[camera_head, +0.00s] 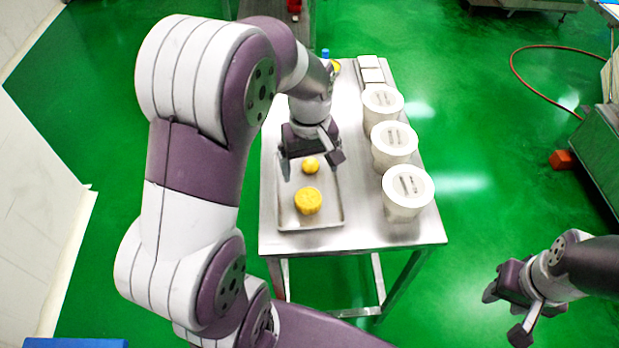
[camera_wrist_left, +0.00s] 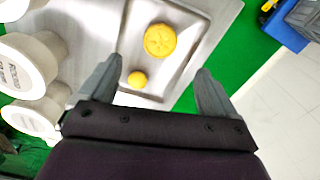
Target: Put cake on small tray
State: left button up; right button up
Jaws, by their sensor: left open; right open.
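A larger round yellow cake (camera_head: 308,201) and a smaller yellow ball-like cake (camera_head: 311,166) lie on a small metal tray (camera_head: 328,217) on the steel table. In the left wrist view, the larger cake (camera_wrist_left: 160,40) and the smaller one (camera_wrist_left: 137,79) lie beyond my fingers, on the tray (camera_wrist_left: 187,62). My left gripper (camera_head: 312,165) is open above the far part of the tray, over the smaller cake. Its two fingers also show apart and empty in the left wrist view (camera_wrist_left: 158,85). My right gripper (camera_head: 503,311) is open and empty at the lower right, away from the table.
Three white lidded tubs (camera_head: 408,190) stand in a row along the table's right side. Small white boxes (camera_head: 371,70) and a blue-capped item (camera_head: 325,54) are at the far end. The near table (camera_head: 400,236) is partly bare.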

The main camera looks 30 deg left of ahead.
pick_arm(q)
jog(key=s+d+f+m+t, duration=0.1)
jog(key=s+d+m, duration=0.3)
jog(key=s+m, duration=0.4)
jog(key=shift+s+d+f+m, duration=0.15)
jog(key=shift+d+f+m, duration=0.25)
jog(key=shift+f+m, duration=0.25)
notch_tip(320, 180, up, 3)
jog(key=p, duration=0.3)
